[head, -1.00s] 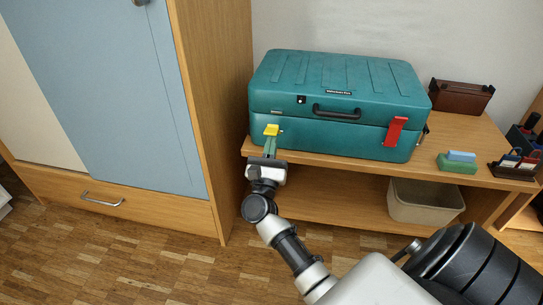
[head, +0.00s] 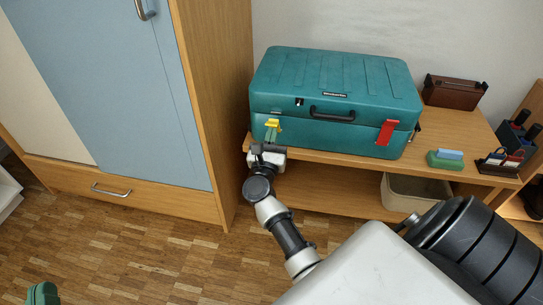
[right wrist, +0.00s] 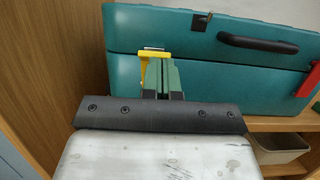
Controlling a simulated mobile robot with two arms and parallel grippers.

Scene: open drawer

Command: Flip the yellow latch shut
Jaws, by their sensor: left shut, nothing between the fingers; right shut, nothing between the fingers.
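The teal case (head: 335,90) stands on a wooden shelf with its lid down. Its yellow latch (head: 272,122) is at the front left, by the lid seam. In the right wrist view the yellow latch (right wrist: 145,72) shows a wide top and a strip hanging down; I cannot tell whether it lies flat. My right gripper (head: 271,134) is shut and empty, with its green fingers at the latch. In the right wrist view the fingers (right wrist: 172,76) cover part of the latch; contact is unclear. My left gripper (head: 42,293) shows only its shut green tip at the bottom left.
A red latch (head: 388,132) lies against the case front at the right, with a black handle (head: 332,115) between the latches. A tall cabinet (head: 212,120) stands close on the left. A green-blue block (head: 445,158) and desk items sit to the right.

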